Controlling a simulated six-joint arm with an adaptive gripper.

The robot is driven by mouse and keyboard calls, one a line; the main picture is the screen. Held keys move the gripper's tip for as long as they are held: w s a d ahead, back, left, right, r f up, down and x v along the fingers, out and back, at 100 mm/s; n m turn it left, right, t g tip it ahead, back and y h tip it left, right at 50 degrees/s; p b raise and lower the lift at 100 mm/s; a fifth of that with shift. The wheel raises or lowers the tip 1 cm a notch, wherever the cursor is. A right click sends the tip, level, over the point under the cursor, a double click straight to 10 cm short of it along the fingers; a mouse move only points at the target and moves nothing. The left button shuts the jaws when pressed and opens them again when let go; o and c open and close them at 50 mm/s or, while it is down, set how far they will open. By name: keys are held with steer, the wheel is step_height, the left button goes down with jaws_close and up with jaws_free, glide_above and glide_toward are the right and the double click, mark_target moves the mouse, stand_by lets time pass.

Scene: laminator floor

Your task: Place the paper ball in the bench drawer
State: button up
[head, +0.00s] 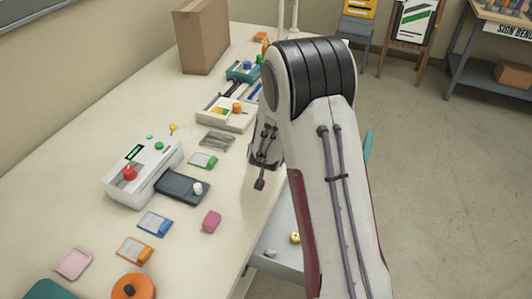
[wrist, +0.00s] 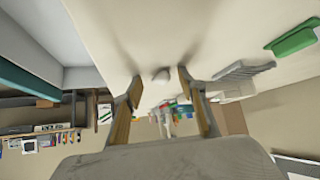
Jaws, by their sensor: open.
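A small whitish ball (wrist: 161,75), seemingly the paper ball, lies on the pale bench top (wrist: 130,30) in the wrist view. My gripper (wrist: 158,72) is open, with one finger on each side of the ball near the tips; gaps show on both sides. In the head view my gripper (head: 260,184) points down near the bench's right edge, and I cannot make out this ball there. The bench drawer (head: 278,262) is pulled out below that edge, partly hidden by my arm. It holds a yellow item (head: 295,237) and a small grey item (head: 270,253).
A white laminator (head: 143,170) with a red knob stands on the bench; a white round piece (head: 197,188) sits on its dark tray. Several coloured cards, a wire pile (head: 216,141), a pink block (head: 211,220) and a cardboard box (head: 201,38) are around.

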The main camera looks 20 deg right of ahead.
stand_by(0.4)
steer(key=c, duration=0.8)
steer(key=shift+c, duration=0.2)
steer(key=shift+r, duration=0.1)
step_height(320, 180, up, 10)
steer(key=shift+f, duration=0.2)
steer(key=shift+r, duration=0.1)
stand_by(0.9)
